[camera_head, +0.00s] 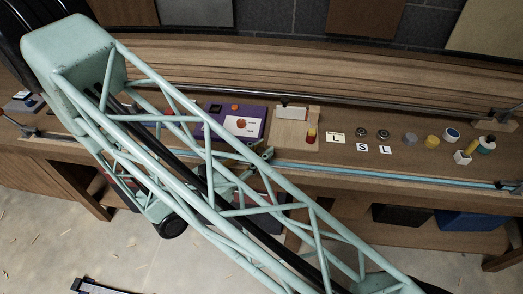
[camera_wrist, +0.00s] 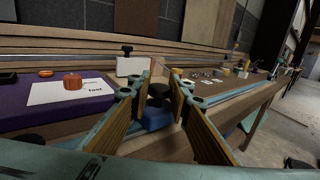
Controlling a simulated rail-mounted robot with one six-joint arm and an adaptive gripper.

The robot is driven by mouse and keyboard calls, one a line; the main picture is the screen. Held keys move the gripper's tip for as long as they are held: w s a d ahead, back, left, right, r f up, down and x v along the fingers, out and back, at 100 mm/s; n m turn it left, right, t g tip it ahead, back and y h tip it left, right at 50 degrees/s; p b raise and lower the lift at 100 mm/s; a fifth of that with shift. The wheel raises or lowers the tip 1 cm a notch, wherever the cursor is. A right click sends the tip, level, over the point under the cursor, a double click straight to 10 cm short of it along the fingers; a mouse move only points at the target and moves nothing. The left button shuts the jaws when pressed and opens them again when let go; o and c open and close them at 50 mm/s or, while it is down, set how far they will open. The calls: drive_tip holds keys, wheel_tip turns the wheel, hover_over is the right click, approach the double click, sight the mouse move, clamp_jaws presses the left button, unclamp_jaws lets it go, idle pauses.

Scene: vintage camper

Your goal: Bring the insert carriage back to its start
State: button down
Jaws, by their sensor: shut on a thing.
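The insert carriage (camera_wrist: 158,120) is a blue block with a black round knob (camera_wrist: 159,92) on top, seen at the middle of the wrist view. My gripper (camera_wrist: 160,84) has its two wood-coloured fingers on either side of the knob and is shut on it. There my arm's green lattice hides much of the carriage and the rail's left stretch.
A purple panel (camera_head: 254,113) with an orange knob (camera_wrist: 72,81) and a card reading "fast" lies behind the rail at left. A wooden block (camera_head: 290,130) holds a white plate (camera_head: 291,113). Letter tiles, discs and small jars stand farther right. A metal rod (camera_head: 400,112) runs behind.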

drive_tip(key=c, duration=2.4)
unclamp_jaws()
drive_tip(key=shift+a, duration=0.1)
drive_tip(key=v, duration=1.2)
drive_tip(key=shift+o, duration=0.2)
